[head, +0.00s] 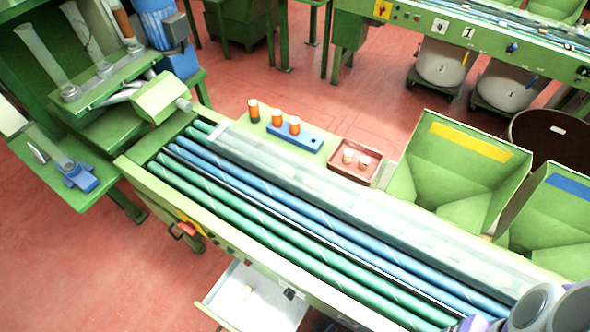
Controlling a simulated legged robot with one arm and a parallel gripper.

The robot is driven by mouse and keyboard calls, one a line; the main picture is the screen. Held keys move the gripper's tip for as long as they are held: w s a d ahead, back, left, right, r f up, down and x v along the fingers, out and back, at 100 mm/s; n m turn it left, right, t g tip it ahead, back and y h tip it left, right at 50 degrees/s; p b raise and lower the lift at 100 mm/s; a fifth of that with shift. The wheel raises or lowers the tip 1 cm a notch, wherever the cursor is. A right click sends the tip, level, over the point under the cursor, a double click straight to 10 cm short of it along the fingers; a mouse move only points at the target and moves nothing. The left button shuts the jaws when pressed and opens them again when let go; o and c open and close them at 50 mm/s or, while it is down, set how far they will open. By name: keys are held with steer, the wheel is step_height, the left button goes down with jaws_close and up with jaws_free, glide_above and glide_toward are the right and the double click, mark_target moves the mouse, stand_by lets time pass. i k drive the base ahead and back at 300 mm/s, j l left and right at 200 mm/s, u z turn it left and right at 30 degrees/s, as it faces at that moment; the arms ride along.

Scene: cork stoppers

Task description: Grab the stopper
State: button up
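Two small pale cork stoppers stand in a shallow reddish tray (341,171) on the machine's far ledge. They are the left stopper (348,156) and the right stopper (364,163). Another small pale piece, which looks like a stopper (246,292), lies in the open white drawer (262,308) at the bottom. I cannot tell which stopper the task means. Grey rounded parts of my arm show in the bottom right corner, but my gripper's fingers are not visible.
Green and blue rollers (290,232) run diagonally across the machine, beside a clear cover (290,170). Green bins (460,165) rise to the right. Red floor is open at lower left.

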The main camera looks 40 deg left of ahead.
mark_target(245, 294)
steer(key=u, duration=2.75)
steer(key=j+z, duration=0.1)
steer(key=z, duration=0.75)
steer(key=j+z, duration=0.15)
steer(key=z, duration=0.25)
steer(key=k+z, duration=0.1)
steer(key=z, duration=0.35)
steer(key=j+z, duration=0.1)
steer(key=z, duration=0.3)
steer(key=k+j, duration=0.3)
steer(key=k, duration=0.2)
steer(key=k+j+z, duration=0.1)
steer(key=k+j, duration=0.2)
steer(key=k, duration=0.2)
